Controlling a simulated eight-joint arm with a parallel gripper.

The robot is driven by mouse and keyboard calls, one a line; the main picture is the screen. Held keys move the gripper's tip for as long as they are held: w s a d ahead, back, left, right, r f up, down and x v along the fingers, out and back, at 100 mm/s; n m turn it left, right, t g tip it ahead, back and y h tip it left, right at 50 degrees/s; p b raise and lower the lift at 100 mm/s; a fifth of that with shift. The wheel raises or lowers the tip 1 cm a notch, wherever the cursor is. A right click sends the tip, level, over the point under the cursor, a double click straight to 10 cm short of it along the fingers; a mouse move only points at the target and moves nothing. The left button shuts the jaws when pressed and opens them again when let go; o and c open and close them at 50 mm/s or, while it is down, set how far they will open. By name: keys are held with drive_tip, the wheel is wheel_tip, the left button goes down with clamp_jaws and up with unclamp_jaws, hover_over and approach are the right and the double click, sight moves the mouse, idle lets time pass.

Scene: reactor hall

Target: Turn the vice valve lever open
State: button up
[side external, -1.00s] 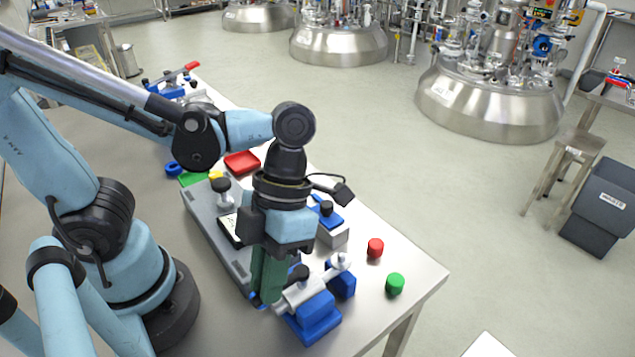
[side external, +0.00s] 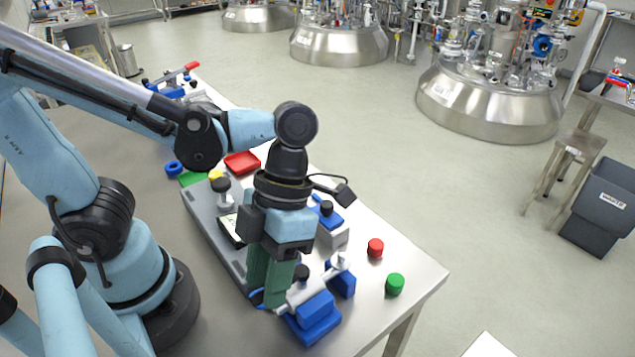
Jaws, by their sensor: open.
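The near vice (side external: 317,318) is blue and stands by the table's front edge. It holds a silver valve body (side external: 300,292) with a black knob (side external: 302,272) beside it. The fingers cover part of the valve's left end. I cannot tell whether they touch the lever.
A grey tray (side external: 203,222) lies left of my gripper. A blue-and-grey block (side external: 330,228) stands behind the vice. A red cap (side external: 375,247) and a green cap (side external: 395,284) stand to the right. Another valve with a red lever (side external: 190,67) is at the far left.

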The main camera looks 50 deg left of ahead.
drive_tip(key=shift+r, duration=0.1)
drive_tip(key=v, duration=1.2)
drive_tip(key=w+a+f+m+t, duration=0.2)
drive_tip(key=w+a+m+t, duration=0.1)
drive_tip(key=m, duration=0.8)
drive_tip(key=w+a+f+m+t+y, duration=0.1)
drive_tip(key=a+m+t, duration=0.4)
drive_tip(key=m, duration=0.7)
drive_tip(key=w+a+f+m+t+y, duration=0.1)
drive_tip(key=w+a+f+m+t, duration=0.2)
drive_tip(key=m, duration=0.9)
drive_tip(key=shift+w+a+f+t, duration=0.4)
drive_tip(key=shift+w+a+f, duration=0.05)
drive_tip(key=shift+w, duration=0.65)
